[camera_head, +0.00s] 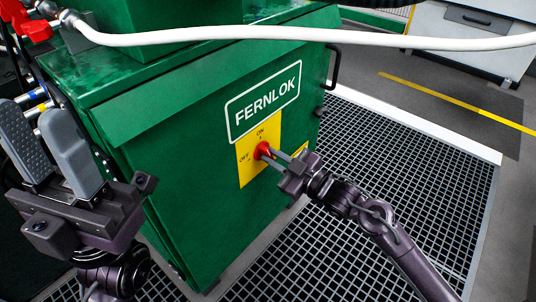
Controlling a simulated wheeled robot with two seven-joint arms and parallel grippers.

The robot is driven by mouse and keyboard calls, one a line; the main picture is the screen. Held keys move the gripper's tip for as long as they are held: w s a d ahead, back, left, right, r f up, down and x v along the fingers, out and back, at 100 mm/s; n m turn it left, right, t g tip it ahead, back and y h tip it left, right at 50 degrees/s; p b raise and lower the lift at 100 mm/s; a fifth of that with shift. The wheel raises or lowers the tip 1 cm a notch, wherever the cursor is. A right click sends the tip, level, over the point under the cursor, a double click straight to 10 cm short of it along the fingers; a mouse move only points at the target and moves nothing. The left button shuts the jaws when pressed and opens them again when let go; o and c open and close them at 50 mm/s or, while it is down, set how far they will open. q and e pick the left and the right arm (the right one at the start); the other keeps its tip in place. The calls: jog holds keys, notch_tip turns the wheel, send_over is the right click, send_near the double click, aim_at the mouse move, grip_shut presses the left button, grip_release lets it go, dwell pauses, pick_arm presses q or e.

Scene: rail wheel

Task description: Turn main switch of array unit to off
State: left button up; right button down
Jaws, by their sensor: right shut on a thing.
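The array unit is a green cabinet (165,170) with a FERNLOK label (264,100) on its front. Below the label is a yellow plate (246,176) with ON printed at the top and OFF at the left. The red main switch (262,150) sits on this plate. My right gripper (269,155) comes in from the right and is shut on the red switch, hiding part of it. The switch's exact angle is hard to tell. My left gripper (44,142) is at the left, in front of the cabinet's left side, with its two grey fingers pointing up and nothing seen between them.
A white hose (300,35) runs across the top, above the cabinet. Red valve handles (32,22) are at the upper left. A black door handle (333,66) is on the cabinet's right edge. Dark floor grating (420,170) lies to the right, with a light cabinet (470,45) beyond.

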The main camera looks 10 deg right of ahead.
jog(key=n+b, duration=0.1)
jog(key=n, duration=0.1)
jog(key=shift+f+n, duration=0.15)
jog(key=shift+n, duration=1.15)
jog(key=shift+n+b, duration=0.75)
jog(key=shift+n, duration=0.35)
jog(key=shift+n+b, duration=0.35)
jog(key=shift+n, duration=0.85)
